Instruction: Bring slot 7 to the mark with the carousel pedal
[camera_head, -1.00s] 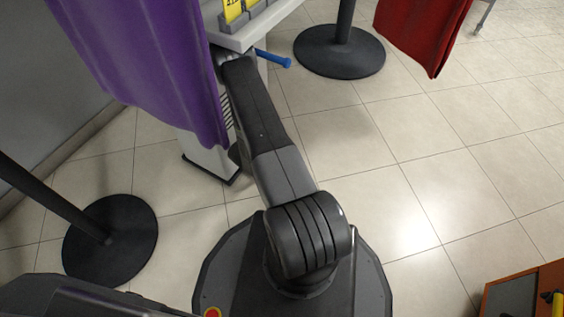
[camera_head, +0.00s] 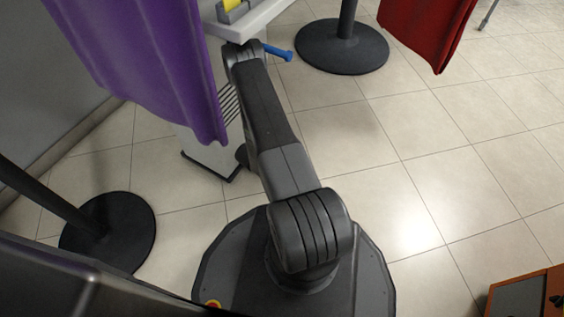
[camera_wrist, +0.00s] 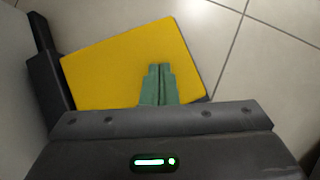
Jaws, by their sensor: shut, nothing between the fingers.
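A flat yellow plate (camera_wrist: 130,60), which looks like the carousel pedal, lies above the floor tiles in the wrist view, with dark parts along its left side. My gripper (camera_wrist: 158,68) has green fingers close together with nothing between them. They overlap the plate's lower right part in the picture; I cannot tell whether they touch it. In the head view my gripper is hidden beyond the arm. A purple garment (camera_head: 155,60) and a red garment (camera_head: 428,25) hang there. Slot 7 and the mark cannot be made out.
A pale stand (camera_head: 205,150) with a shelf (camera_head: 255,22) and blue rod (camera_head: 278,53) stands beyond my arm. Round black post bases stand at the left (camera_head: 118,230) and top (camera_head: 342,48). An orange-brown box (camera_head: 525,295) is at lower right. The right floor is largely clear.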

